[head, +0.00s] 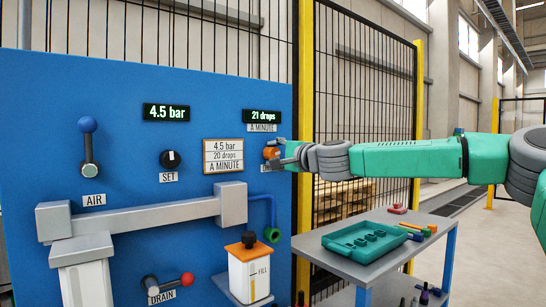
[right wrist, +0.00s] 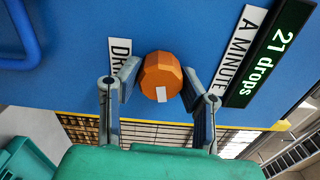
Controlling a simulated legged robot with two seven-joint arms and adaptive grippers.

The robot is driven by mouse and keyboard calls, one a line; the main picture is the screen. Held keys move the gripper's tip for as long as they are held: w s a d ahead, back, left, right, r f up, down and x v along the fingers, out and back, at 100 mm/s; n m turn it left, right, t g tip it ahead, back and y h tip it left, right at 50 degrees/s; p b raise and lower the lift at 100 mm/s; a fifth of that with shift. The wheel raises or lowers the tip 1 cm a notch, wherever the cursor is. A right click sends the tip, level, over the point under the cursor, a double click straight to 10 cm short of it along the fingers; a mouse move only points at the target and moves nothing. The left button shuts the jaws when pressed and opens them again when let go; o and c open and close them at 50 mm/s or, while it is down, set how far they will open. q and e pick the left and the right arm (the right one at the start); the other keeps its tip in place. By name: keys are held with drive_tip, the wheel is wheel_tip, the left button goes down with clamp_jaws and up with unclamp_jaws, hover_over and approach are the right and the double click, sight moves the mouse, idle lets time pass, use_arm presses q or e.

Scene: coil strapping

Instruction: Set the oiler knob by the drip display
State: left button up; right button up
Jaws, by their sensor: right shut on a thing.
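The oiler knob is an orange faceted knob (right wrist: 160,75) with a white mark on its face; in the head view the orange knob (head: 270,153) is partly hidden by my gripper. My right gripper (head: 279,156) reaches it from the right. In the right wrist view the fingers of my right gripper (right wrist: 160,82) stand on both sides of the knob, shut on it. The drip display (head: 262,116) above the knob reads 21 drops, over an A MINUTE label. The sign (head: 223,156) reads 4.5 bar, 20 drops, a minute. My left gripper is not in view.
The blue panel (head: 120,130) also carries a 4.5 bar display (head: 166,112), a black SET knob (head: 170,159), an AIR lever (head: 88,140), a DRAIN lever (head: 170,284) and an oil cup (head: 247,275). A table with a green tray (head: 364,240) stands right, below my arm.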

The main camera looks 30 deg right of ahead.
drive_tip(key=shift+f, duration=0.55)
drive_tip(key=o, duration=1)
drive_tip(key=shift+o, duration=0.6)
drive_tip(key=shift+d+r, duration=0.15)
drive_tip(key=shift+r, duration=0.05)
drive_tip(key=s+d, duration=0.1)
drive_tip(key=s, duration=1)
drive_tip(key=shift+s, duration=0.4)
drive_tip(key=shift+f, duration=0.1)
